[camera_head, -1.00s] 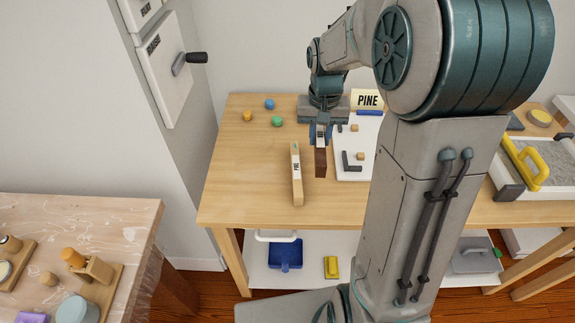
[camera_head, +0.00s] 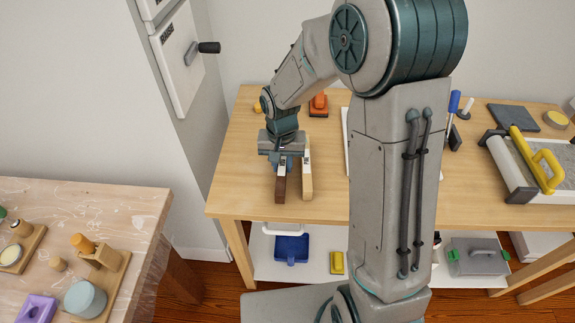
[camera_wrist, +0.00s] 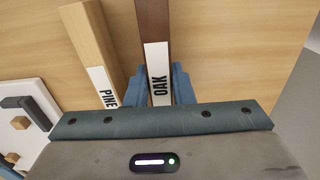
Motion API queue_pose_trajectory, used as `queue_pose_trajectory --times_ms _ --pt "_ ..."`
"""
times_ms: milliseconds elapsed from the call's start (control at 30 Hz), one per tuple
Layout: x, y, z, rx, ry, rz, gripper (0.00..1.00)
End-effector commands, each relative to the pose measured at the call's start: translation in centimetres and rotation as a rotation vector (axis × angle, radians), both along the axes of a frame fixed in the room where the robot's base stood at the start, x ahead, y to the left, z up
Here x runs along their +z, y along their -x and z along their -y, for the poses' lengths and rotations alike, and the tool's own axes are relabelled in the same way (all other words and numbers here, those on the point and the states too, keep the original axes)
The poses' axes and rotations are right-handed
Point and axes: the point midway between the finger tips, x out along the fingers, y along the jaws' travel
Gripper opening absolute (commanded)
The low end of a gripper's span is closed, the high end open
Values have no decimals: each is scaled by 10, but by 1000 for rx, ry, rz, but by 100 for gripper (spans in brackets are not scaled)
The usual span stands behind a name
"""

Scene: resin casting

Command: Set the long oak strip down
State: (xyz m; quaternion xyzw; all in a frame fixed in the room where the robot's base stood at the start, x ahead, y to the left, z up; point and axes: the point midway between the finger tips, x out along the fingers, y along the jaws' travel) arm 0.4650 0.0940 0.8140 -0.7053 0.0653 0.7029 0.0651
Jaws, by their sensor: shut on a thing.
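I cannot tell whether the oak strip touches the table.
The wooden table (camera_head: 235,185) is clear to the left of the oak strip, and its front edge lies close below. An orange object (camera_head: 318,105) stands behind. A white board (camera_wrist: 30,95) with small pieces lies beyond the pine strip, mostly hidden by my arm in the head view.

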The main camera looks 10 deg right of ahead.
Motion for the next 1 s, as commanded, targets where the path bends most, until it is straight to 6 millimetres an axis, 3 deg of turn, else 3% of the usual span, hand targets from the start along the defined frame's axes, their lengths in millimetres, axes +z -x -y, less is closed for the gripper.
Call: queue_pose_trajectory --times_ms 100,467,500,567,867,1000 --pt "-11 0 0 1 1 -1 0" --pt "-15 0 0 1 0 1 0" --pt "-15 0 0 1 0 1 27" --pt "-14 0 0 0 0 1 43" --pt "-13 0 1 0 0 1 43" --pt "-2 -1 1 -1 0 4 43"
